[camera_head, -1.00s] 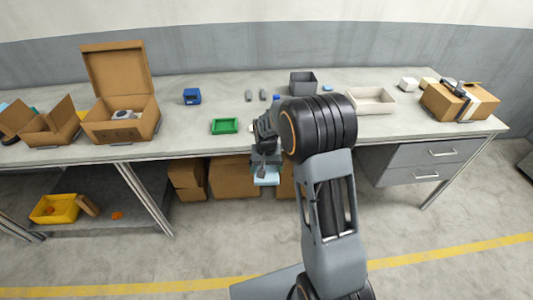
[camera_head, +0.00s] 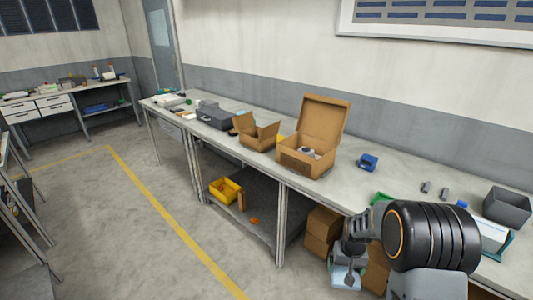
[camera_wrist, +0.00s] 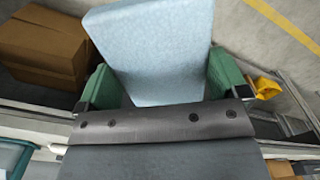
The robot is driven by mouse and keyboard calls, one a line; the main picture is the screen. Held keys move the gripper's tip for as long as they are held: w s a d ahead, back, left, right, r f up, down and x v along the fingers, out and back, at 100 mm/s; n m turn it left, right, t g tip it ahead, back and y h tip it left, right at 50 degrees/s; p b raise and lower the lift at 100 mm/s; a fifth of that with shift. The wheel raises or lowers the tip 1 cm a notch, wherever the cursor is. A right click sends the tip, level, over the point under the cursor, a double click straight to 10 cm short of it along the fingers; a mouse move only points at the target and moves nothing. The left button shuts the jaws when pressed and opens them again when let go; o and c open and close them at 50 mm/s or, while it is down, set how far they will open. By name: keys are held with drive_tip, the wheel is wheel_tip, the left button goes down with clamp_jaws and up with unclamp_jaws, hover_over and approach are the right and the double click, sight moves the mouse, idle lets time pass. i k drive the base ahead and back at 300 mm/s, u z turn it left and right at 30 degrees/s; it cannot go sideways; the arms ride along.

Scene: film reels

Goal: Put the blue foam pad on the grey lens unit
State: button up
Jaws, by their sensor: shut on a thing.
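The light blue foam pad (camera_wrist: 155,45) is held between the two green fingers of my gripper (camera_wrist: 160,82) in the wrist view. In the head view my gripper (camera_head: 347,266) hangs at the right, in front of the bench edge, with the pad (camera_head: 345,279) below the bench top. A grey-white unit with a round part (camera_head: 309,152), which looks like the lens unit, sits inside the tall open cardboard box (camera_head: 303,166) on the bench. The box front hides its lower part. My gripper is to the right of that box and apart from it.
A smaller open carton (camera_head: 258,138) stands left of the tall box, whose raised lid is behind it. A blue block (camera_head: 368,162), a green tray (camera_head: 381,198) and a dark grey bin (camera_head: 507,206) are to the right. Cartons (camera_head: 322,232) stand under the bench. The floor at left is clear.

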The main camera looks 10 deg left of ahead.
sight(306, 150)
drive_tip(key=u, duration=1.35)
drive_tip(key=i, duration=1.45)
drive_tip(key=z, duration=1.05)
